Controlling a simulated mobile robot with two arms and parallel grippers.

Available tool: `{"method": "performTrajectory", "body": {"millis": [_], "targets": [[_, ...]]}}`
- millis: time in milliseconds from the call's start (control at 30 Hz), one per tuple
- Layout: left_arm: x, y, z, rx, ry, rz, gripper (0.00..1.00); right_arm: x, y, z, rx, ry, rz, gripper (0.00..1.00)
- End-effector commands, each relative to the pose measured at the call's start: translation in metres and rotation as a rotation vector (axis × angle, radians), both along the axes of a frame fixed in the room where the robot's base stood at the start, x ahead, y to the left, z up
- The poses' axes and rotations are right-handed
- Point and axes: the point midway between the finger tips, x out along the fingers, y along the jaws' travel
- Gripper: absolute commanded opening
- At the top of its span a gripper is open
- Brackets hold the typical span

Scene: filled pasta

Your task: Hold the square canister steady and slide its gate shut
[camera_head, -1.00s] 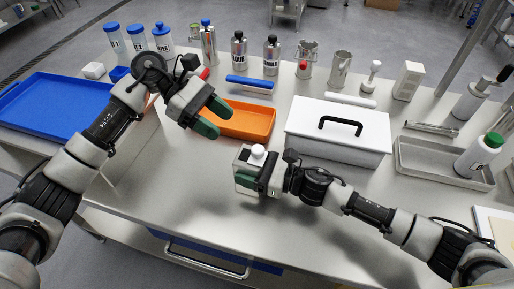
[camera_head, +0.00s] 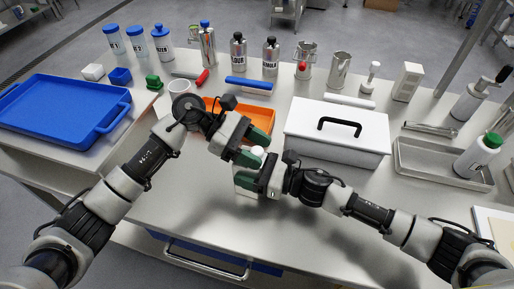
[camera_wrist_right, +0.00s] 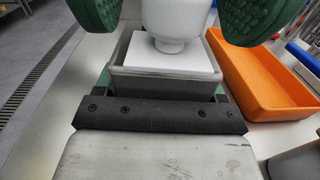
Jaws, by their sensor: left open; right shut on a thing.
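The square canister (camera_head: 243,188) stands on the table, mostly hidden by my grippers. In the right wrist view its grey walls (camera_wrist_right: 165,83) surround a white square top (camera_wrist_right: 200,60) with a white knob (camera_wrist_right: 180,22). My right gripper (camera_head: 268,181) is shut on the canister body from the right. My left gripper (camera_head: 255,147) is open above the canister. Its green ridged fingers show on either side of the knob in the right wrist view; they appear apart from it.
An orange tray (camera_head: 262,115) lies just behind the canister. A white lidded box (camera_head: 310,143) stands to the right, behind my right arm. A blue tray (camera_head: 60,110) is at the left. Bottles and metal jugs line the back. The table's front is clear.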

Motion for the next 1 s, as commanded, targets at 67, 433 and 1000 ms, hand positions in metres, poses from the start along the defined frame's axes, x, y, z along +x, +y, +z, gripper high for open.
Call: {"method": "performTrajectory", "body": {"millis": [67,433,1000], "targets": [[-0.001,-0.002,-0.001,0.000,0.000,-0.001,0.57,0.000,0.000,0.000,0.000,0.001,0.000,0.36],[-0.001,-0.002,-0.001,0.000,0.001,-0.001,0.34,0.000,0.000,0.000,0.000,0.001,0.000,0.36],[0.012,0.029,-0.001,0.003,0.001,0.002,0.03,0.000,0.000,0.000,0.000,0.000,0.001,0.36]]}}
